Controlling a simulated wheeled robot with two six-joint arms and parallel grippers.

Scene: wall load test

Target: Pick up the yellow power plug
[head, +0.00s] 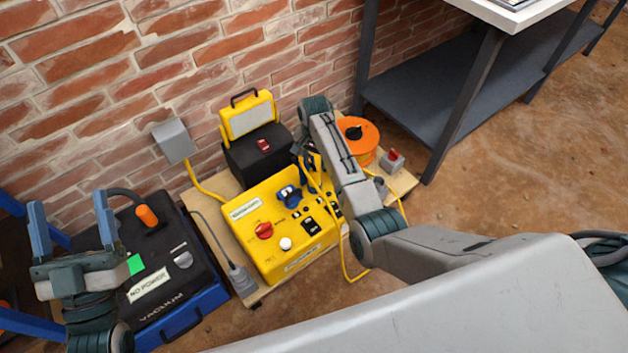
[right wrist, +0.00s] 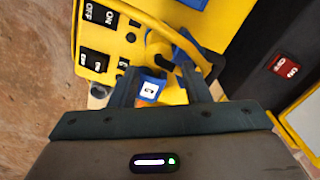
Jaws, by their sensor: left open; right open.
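The yellow power plug (right wrist: 160,46) shows in the right wrist view at the panel of a yellow control box (head: 262,212), just beyond and between my right fingertips. A yellow cable (right wrist: 140,14) arcs near it. Blue parts, one with a small white label (right wrist: 150,90), lie close around it. In the head view my right arm hides the plug. My right gripper (right wrist: 158,72) is open, its fingers apart on either side of the plug's near end; I cannot tell whether they touch it. My left gripper (head: 72,228) is open and empty at the far left, above a black and blue vacuum (head: 165,260).
The yellow box stands on a wooden board (head: 222,185) by the brick wall. A yellow work lamp (head: 248,115), an orange cable reel (head: 357,140) and a grey wall socket (head: 174,140) are near. A grey plug (head: 242,280) lies at the board's edge. A shelf (head: 440,105) stands right.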

